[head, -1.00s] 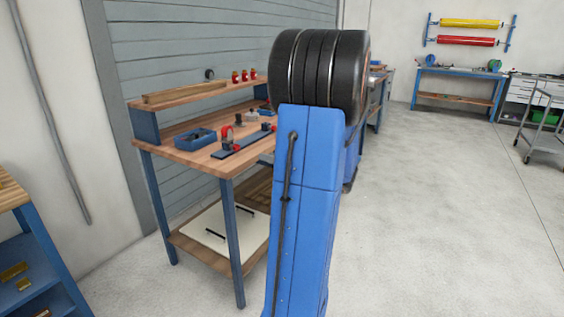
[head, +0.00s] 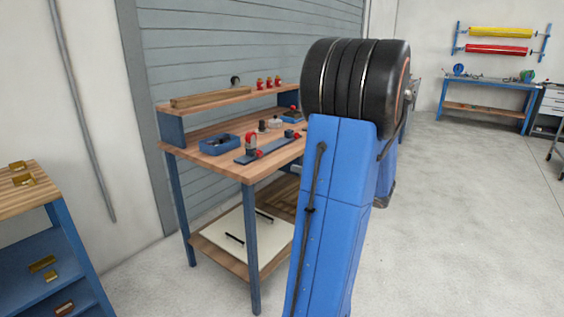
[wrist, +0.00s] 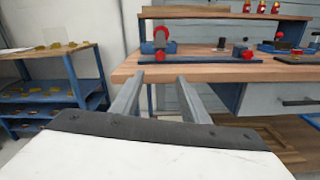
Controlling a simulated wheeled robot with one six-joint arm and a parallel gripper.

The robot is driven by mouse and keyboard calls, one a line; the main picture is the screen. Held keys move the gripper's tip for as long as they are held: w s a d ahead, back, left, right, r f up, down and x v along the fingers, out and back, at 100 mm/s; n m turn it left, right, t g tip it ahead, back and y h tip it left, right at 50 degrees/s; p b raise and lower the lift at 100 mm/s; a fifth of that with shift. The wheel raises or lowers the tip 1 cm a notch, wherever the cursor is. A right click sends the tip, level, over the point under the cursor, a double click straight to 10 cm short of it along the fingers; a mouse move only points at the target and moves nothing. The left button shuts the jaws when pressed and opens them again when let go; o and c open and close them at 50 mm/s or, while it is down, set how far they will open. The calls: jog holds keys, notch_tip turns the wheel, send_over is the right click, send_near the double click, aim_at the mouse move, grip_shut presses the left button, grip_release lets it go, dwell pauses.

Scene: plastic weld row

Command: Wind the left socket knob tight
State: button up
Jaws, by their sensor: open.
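A dark flat rail (head: 268,150) lies near the front edge of the wooden workbench (head: 255,166), with a socket fixture at each end. The right fixture (head: 291,133) also has a red knob. My gripper (wrist: 160,77) is open and empty, its two fingers pointing at the bench's front edge, apart from the left fixture. My arm hides the gripper in the head view.
A blue bin (head: 219,144) stands left of the rail. A raised shelf (head: 230,96) runs behind it with several small red items (head: 268,84). A cart with brass-coloured parts (head: 30,195) stands at the left. The floor on the right (head: 460,220) is clear.

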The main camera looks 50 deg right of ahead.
jog(key=n, duration=0.4)
send_near(261, 154)
jog(key=w, duration=0.7)
jog(key=shift+w+a, duration=0.35)
jog(key=shift+w, duration=0.05)
grip_shut()
